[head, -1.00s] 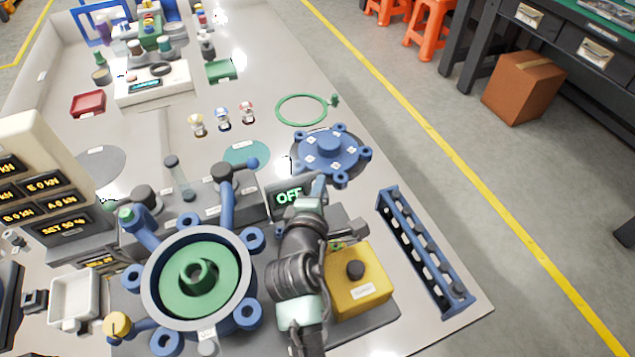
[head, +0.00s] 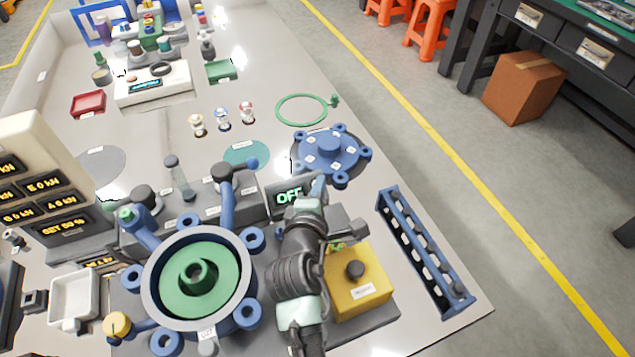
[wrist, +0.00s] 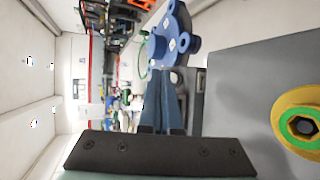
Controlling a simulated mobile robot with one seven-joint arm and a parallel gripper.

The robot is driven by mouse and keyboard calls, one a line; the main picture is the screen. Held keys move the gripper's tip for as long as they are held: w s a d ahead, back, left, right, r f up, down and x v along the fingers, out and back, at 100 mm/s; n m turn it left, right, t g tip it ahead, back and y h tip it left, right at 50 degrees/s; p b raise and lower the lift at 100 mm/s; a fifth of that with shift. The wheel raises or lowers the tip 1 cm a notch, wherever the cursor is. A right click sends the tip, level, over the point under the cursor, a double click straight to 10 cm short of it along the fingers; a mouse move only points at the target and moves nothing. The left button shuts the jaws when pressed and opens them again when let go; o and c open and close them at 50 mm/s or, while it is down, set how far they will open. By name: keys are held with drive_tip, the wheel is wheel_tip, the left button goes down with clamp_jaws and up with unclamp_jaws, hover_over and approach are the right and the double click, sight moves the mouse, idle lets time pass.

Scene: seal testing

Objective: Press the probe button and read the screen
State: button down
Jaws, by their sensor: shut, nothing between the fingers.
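My gripper (head: 318,187) is shut and empty, low over the bench beside a dark screen (head: 290,196) reading OFF in green. The arm covers the right part of that screen's housing. In the wrist view the blue fingers (wrist: 164,105) are together and point toward the blue lobed flange (wrist: 172,40). A white console (head: 152,84) at the far end has a small cyan display (head: 146,87), too small to read, and an orange-red spot (head: 131,78) on its top. I cannot tell which part is the probe button.
A blue round vessel (head: 160,270) with a green insert stands left of my arm. A yellow box (head: 372,292) with a black knob is close on the right. A blue rack (head: 412,240) lies along the bench edge. A readout panel (head: 40,165) stands at left.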

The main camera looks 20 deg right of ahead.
idle(0.4)
drive_tip(key=shift+w+f, duration=0.3)
drive_tip(key=shift+f, duration=0.05)
drive_tip(key=shift+w+f+b, duration=0.25)
drive_tip(key=shift+f+b, duration=0.05)
drive_tip(key=shift+b, duration=0.1)
idle(0.5)
drive_tip(key=shift+r, duration=0.1)
drive_tip(key=shift+s+r+p, duration=0.55)
drive_tip(key=shift+p, duration=0.5)
drive_tip(key=s+r+p, duration=0.1)
drive_tip(key=r+p, duration=0.1)
drive_tip(key=p, duration=0.1)
drive_tip(key=shift+s, duration=0.25)
drive_tip(key=shift+s+r+p, duration=0.7)
drive_tip(key=shift+r+p, duration=0.05)
drive_tip(key=shift+p, duration=0.45)
drive_tip(key=shift+s+r, duration=0.1)
drive_tip(key=shift+s, duration=0.15)
